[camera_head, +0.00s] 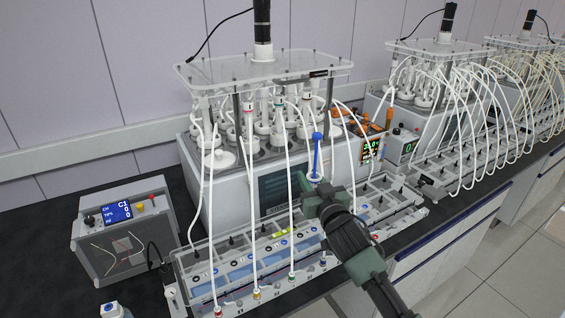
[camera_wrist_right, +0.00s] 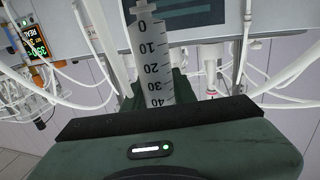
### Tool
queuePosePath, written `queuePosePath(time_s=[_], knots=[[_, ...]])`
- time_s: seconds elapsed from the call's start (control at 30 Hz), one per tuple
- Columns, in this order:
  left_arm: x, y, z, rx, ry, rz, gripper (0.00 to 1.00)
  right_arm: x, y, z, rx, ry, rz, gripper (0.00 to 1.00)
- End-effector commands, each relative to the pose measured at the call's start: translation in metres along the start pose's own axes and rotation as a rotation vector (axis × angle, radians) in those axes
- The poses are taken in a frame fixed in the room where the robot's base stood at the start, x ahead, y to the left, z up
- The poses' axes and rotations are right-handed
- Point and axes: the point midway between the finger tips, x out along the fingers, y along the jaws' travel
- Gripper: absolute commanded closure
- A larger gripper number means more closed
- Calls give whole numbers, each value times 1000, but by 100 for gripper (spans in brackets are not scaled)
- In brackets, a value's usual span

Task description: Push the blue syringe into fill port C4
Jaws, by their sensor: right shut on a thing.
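My right gripper (camera_head: 322,192) is shut on the blue syringe (camera_head: 316,157). The syringe stands about upright above the rack of the front reactor, with its blue plunger up. In the right wrist view its clear barrel (camera_wrist_right: 154,58) shows a scale from 0 to 40, and the gripper's dark pad crosses in front of its lower part. The syringe tip is hidden, so I cannot tell whether it touches a port. I cannot read which port is C4. My left gripper is not in view.
The long port rack (camera_head: 222,268) has white tubes rising from it to the reactor's clear lid (camera_head: 262,68). A grey control box (camera_head: 122,230) stands at left, and a small bottle (camera_head: 112,310) at the lower left. More reactors with hanging tubes fill the right.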

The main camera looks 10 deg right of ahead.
Motion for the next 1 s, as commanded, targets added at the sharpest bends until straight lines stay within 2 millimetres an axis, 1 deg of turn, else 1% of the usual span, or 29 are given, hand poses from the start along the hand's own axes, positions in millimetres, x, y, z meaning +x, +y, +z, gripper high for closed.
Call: queuePosePath(time_s=[0.03,0.1,0.27,0.7,0.83,1.0], knots=[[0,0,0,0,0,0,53,-1,5,6,1,0,12,100],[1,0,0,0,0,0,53,-2,10,11,1,1,21,100],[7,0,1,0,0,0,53,-2,13,20,-1,1,26,100],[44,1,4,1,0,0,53,-2,12,59,-1,2,25,100],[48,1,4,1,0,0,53,-2,12,63,-1,2,24,100],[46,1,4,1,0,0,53,-2,12,62,-1,2,24,100]])
